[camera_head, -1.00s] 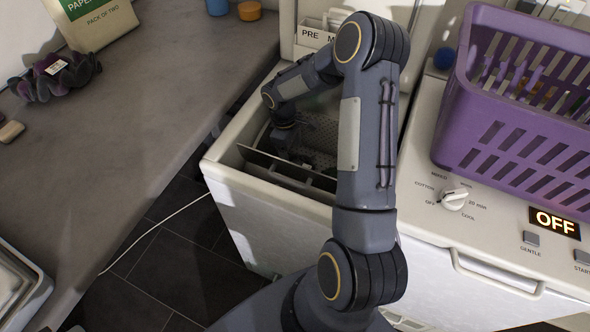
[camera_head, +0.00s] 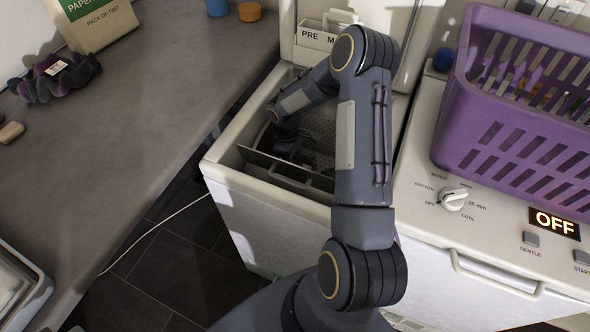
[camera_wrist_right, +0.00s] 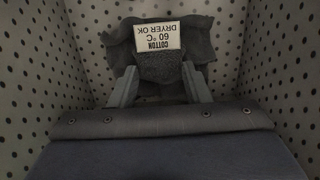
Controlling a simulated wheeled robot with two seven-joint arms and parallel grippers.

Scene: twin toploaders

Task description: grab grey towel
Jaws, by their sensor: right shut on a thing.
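The grey towel (camera_wrist_right: 200,48) lies bunched at the bottom of the perforated drum in the right wrist view. A white label (camera_wrist_right: 157,38) on it reads "COTTON 60 °C DRYER OK" and appears upside down. My right gripper (camera_wrist_right: 161,74) is shut on the towel, with a gathered fold of cloth between its two fingers. In the head view, my right arm reaches down into the open toploader (camera_head: 222,160), and the gripper is mostly hidden inside the tub. The towel cannot be made out there. My left gripper is not in view.
Drum walls (camera_wrist_right: 35,60) surround the gripper closely. A divider or flap edge (camera_head: 285,172) crosses the tub opening. A purple basket (camera_head: 515,120) stands on the machine at right, beside a dial (camera_head: 453,199). The grey counter (camera_head: 130,130) at left holds a dark purple cloth (camera_head: 50,82).

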